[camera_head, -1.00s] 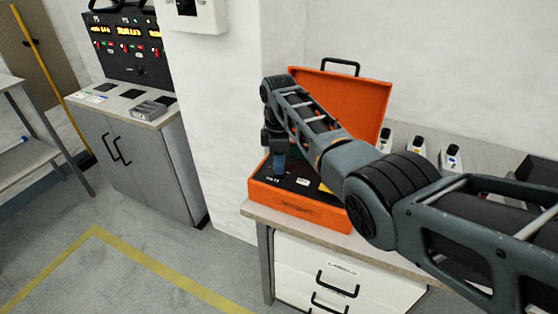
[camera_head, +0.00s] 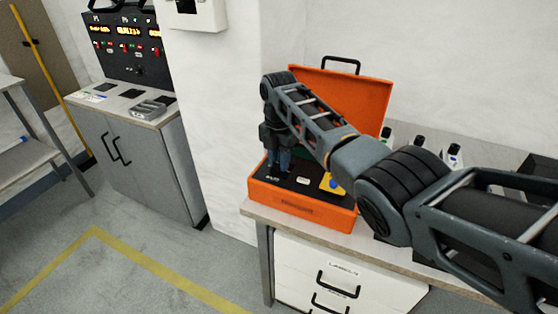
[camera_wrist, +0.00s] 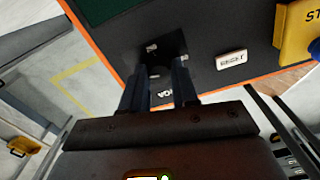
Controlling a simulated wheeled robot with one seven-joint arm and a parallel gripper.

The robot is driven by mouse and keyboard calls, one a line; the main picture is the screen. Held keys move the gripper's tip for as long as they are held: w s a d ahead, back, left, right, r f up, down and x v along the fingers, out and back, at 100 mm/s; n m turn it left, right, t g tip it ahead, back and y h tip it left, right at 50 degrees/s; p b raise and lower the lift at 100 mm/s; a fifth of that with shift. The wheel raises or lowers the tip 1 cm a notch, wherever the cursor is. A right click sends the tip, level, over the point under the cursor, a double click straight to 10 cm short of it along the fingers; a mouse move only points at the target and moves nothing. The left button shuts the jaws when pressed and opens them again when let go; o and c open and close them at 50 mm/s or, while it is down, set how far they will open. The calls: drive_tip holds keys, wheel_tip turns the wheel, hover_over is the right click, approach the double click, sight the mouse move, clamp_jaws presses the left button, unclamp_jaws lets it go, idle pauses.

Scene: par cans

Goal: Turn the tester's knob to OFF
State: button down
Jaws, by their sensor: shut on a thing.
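The tester is an open orange case (camera_head: 302,207) with a dark panel, standing on the bench at the right of the head view. Its panel also shows in the wrist view (camera_wrist: 205,25). My gripper (camera_head: 278,168) points down at the left part of the panel. In the wrist view its two fingers (camera_wrist: 160,82) are shut on the dark knob (camera_wrist: 158,57), which sits between the fingertips. Small white marks lie around the knob, but the fingers and low detail hide which one it points to.
A yellow piece (camera_head: 332,183) with a blue button sits right of the gripper on the panel. The raised orange lid (camera_head: 350,100) stands behind my arm. Several small devices (camera_head: 452,155) stand right of the case. A control cabinet (camera_head: 150,170) stands at left.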

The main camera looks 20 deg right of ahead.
drive_tip(key=shift+n, duration=1.1)
drive_tip(key=shift+r, duration=0.1)
drive_tip(key=c, duration=0.8)
unclamp_jaws()
drive_tip(key=shift+c, duration=0.2)
drive_tip(key=shift+r+b, duration=0.55)
drive_tip(key=shift+r, duration=3.3)
